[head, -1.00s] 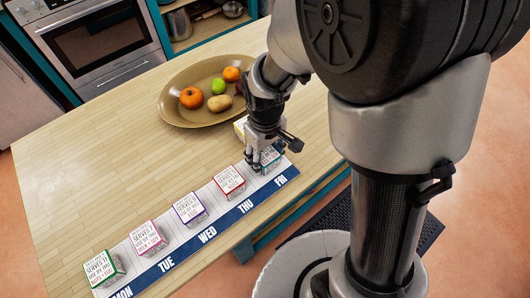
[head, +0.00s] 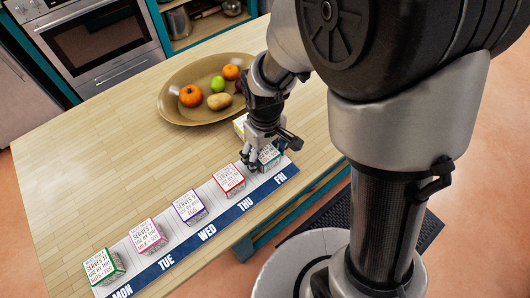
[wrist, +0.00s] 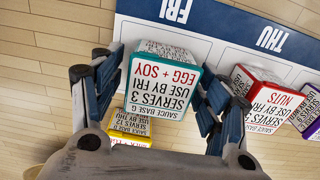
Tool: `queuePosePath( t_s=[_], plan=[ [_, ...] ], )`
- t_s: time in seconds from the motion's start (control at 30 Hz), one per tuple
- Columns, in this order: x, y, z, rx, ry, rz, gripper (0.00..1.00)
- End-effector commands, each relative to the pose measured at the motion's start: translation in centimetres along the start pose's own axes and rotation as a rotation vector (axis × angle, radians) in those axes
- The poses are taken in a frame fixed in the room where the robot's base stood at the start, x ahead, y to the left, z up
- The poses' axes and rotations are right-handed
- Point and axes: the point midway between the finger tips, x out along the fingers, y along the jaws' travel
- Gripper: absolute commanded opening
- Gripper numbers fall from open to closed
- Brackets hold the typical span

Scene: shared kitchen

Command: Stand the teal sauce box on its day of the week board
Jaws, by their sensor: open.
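The teal sauce box (head: 268,156) stands at the FRI end of the day of the week board (head: 240,209). In the wrist view the teal sauce box (wrist: 162,85) shows its label, with "USE BY FRI" and "EGG + SOY". The board (wrist: 215,22) shows FRI just beyond the box. My gripper (wrist: 155,98) is open, with one finger on each side of the box and small gaps visible. In the head view my gripper (head: 267,150) partly hides the box. Whether the box's whole base rests on the board is hidden.
Red (head: 230,179), purple (head: 189,207), pink (head: 147,237) and green (head: 103,266) boxes stand along the board. A yellow-edged box (wrist: 130,143) is close behind the teal one, near my gripper. A fruit bowl (head: 175,112) stands further back. The table's left part is clear.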

Motion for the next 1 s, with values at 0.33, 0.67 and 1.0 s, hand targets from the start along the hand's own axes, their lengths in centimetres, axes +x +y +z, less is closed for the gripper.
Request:
queuePosePath(
  t_s=[0.33,0.67,1.0],
  plan=[
    [-6.0,0.0,-0.1,0.000,0.006,0.002,0.69],
    [-11.5,0.0,-0.1,0.000,0.003,0.001,0.69],
    [-17.4,1.4,3.4,0.132,0.095,0.029,0.69]
  ],
)
